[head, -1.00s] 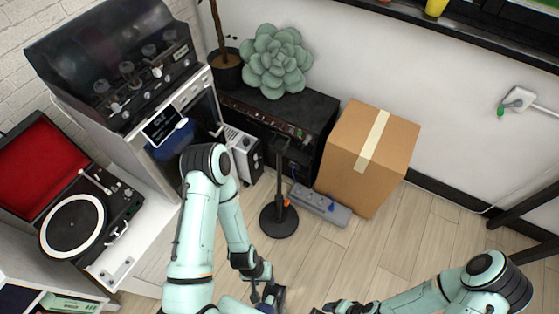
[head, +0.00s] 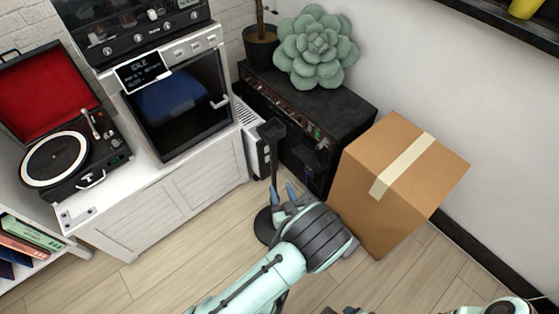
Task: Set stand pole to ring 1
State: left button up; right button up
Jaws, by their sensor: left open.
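The black stand has a slim upright pole (head: 273,168) with a dark block at its top and a round base (head: 263,226) on the floor. My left gripper (head: 283,193) is open at the lower part of the pole, with its blue-grey fingers close to it. I cannot tell whether they touch it. My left wrist hides the right part of the base and the pole's foot. No ring marks can be made out on the pole. A dark part of my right gripper (head: 347,311) shows at the bottom edge, and its jaws are not clear.
A cardboard box (head: 385,200) stands right of the stand. Behind are a black amplifier cabinet (head: 345,95) with a succulent and a white heater (head: 257,150). An oven (head: 180,105) and a record player (head: 70,160) are on the left. The floor in front is free.

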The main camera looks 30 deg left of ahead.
aim_at(274, 158)
pick_arm(q)
jog(key=shift+n+t+y, duration=0.3)
jog(key=shift+n+y, duration=0.2)
jog(key=shift+y, duration=0.2)
jog(key=w+a, duration=0.1)
jog(key=w, duration=0.1)
jog(key=w+a+r+b, duration=0.1)
jog(key=w+a, duration=0.1)
jog(key=w+a+b, duration=0.1)
jog(key=w, duration=0.1)
jog(key=shift+a+r, duration=0.25)
jog(key=shift+r, duration=0.15)
jog(key=b+x, duration=0.1)
jog(key=x, duration=0.4)
jog(key=shift+w+a, duration=0.2)
jog(key=shift+w, duration=0.1)
pick_arm(e)
jog(key=f, duration=0.1)
jog(key=w+d+f, duration=0.1)
jog(key=f, duration=0.1)
jog(key=w+d+f, duration=0.1)
jog(key=shift+d+f, duration=0.25)
jog(key=shift+f, duration=0.05)
